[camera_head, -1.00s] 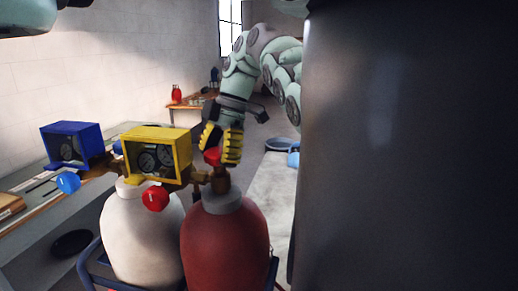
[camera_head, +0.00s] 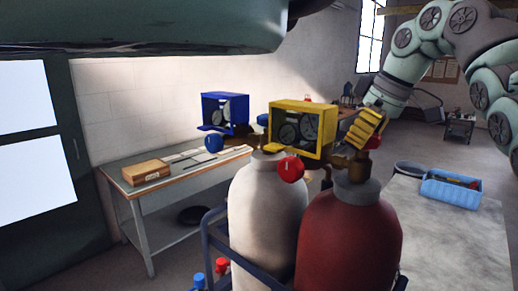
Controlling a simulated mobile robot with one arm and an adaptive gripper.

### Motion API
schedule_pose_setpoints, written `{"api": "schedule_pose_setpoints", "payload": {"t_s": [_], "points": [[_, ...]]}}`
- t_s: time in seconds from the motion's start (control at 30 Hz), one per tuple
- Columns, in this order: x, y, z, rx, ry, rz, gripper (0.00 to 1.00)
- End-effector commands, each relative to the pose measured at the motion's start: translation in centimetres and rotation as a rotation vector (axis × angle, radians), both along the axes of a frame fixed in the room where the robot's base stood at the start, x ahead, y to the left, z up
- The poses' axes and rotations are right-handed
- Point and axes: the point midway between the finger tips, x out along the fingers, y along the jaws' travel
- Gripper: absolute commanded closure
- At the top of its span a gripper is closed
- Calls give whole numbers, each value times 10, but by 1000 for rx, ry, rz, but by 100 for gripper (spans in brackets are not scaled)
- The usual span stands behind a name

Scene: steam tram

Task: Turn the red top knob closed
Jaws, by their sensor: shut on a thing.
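The red top knob (camera_head: 374,142) sits on the brass valve at the top of the dark red cylinder (camera_head: 348,240). Only its right edge shows; the yellow fingers cover the rest. My gripper (camera_head: 362,130) comes down from the upper right, tilted, and is shut on this knob. Its far finger is mostly hidden. A second red knob (camera_head: 290,169) faces forward under the yellow gauge box (camera_head: 302,130), left of my gripper and apart from it.
A white cylinder (camera_head: 265,212) stands left of the red one. A blue gauge box (camera_head: 224,113) and blue knob (camera_head: 213,143) are behind. A workbench (camera_head: 135,200) with a wooden box (camera_head: 147,172) is left. A blue bin (camera_head: 452,188) rests on the pale table at right.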

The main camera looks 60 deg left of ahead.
Motion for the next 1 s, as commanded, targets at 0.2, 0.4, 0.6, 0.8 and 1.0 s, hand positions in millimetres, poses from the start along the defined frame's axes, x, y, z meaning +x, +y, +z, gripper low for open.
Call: {"api": "schedule_pose_setpoints", "payload": {"t_s": [0.2, 0.4, 0.6, 0.8, 1.0], "points": [[-1, 1, 0, 4, -1, -194, 70], [-1, 1, 0, 3, 1, -352, 70], [-1, 2, 1, 4, 1, -465, 70], [-1, 2, 1, 5, 0, -529, 70], [0, 2, 1, 6, 1, -554, 70]]}}
